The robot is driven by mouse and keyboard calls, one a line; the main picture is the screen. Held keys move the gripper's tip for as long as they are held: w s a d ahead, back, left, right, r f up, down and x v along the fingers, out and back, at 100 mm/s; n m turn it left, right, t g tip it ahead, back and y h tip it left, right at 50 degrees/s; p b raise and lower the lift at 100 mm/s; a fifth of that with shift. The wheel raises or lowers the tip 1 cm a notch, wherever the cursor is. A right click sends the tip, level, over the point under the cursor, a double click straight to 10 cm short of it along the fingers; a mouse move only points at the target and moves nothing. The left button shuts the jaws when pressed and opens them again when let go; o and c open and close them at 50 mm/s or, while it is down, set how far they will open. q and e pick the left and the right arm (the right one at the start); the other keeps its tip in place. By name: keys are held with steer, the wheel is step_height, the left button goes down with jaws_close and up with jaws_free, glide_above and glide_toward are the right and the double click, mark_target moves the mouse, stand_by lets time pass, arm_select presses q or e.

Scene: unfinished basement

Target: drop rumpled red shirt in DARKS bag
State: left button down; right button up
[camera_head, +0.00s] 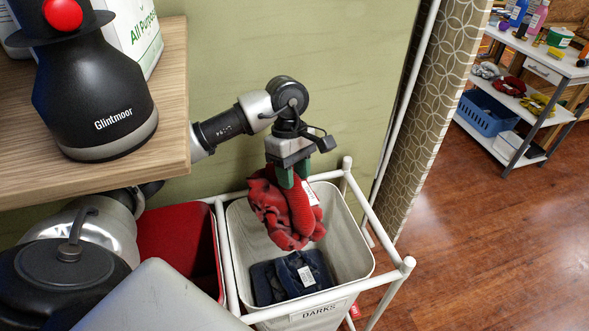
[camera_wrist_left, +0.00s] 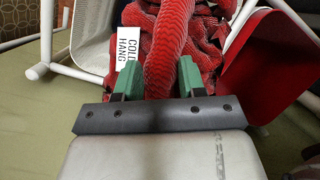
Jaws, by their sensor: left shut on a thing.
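The rumpled red shirt (camera_head: 283,210) hangs from my left gripper (camera_head: 290,177), over the open top of the DARKS bag (camera_head: 357,262). In the left wrist view the red shirt (camera_wrist_left: 168,50) is pinched between the green fingertips of my left gripper (camera_wrist_left: 157,80), with a white "COLD HANG" tag beside it. The DARKS bag is pale, with its name on a front label. A dark blue folded garment (camera_head: 290,277) with a white tag lies in it. My right gripper does not show.
A red-lined bag (camera_head: 180,238) stands left of the DARKS bag in the same white pipe frame (camera_head: 391,277). A wooden shelf (camera_head: 110,177) with a black Glintmoor container (camera_head: 92,95) is at upper left. A patterned curtain (camera_head: 440,100) and a shelf with a blue basket (camera_head: 487,113) are at right.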

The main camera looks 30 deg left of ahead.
arm_select(q)
step_height(320, 180, down, 4)
steer(key=shift+f+b, duration=0.1)
steer(key=shift+b, duration=0.7)
steer(key=c, duration=0.6)
jaws_free()
steer(key=shift+o, duration=0.2)
steer(key=v, duration=1.1)
steer(key=shift+b, duration=0.3)
steer(key=shift+f, duration=0.1)
